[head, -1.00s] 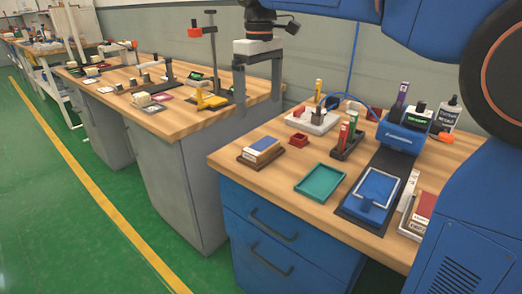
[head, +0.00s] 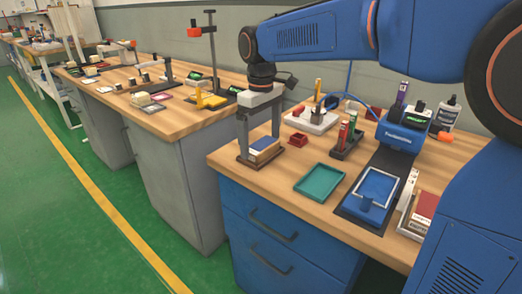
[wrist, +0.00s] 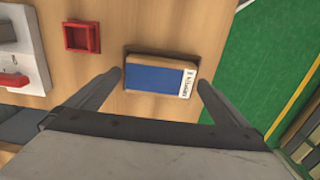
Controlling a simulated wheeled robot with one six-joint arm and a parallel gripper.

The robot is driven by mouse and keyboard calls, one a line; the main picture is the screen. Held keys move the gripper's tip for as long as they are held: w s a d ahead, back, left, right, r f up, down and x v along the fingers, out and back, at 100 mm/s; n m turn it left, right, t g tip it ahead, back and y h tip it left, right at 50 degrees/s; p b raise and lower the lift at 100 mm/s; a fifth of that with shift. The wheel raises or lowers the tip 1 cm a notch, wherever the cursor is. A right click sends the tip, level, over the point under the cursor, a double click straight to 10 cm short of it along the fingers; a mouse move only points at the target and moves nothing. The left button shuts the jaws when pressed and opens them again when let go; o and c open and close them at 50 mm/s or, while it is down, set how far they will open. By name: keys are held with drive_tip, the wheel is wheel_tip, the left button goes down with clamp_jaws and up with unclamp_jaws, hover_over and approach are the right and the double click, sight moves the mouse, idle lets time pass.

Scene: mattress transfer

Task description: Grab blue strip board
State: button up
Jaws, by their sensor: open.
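The blue strip board (head: 265,144) lies in a brown wooden holder (head: 245,159) near the left corner of the near bench. In the wrist view the board (wrist: 155,78) is a blue rectangle with a white printed strip at its right end. My gripper (head: 259,145) is around the board in the head view, with a finger on either side. In the wrist view my gripper (wrist: 158,80) is open, its fingertips at the left and right ends of the holder with small gaps. Nothing is held.
A small red tray (head: 298,140) stands right of the board. A teal tray (head: 319,182) lies in front, and a blue device (head: 402,136) stands farther right. The bench's left edge is close by, with green floor (wrist: 228,75) beyond it.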

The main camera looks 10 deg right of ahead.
drive_tip(key=shift+f, duration=0.25)
drive_tip(key=c, duration=1)
drive_tip(key=shift+r, duration=0.1)
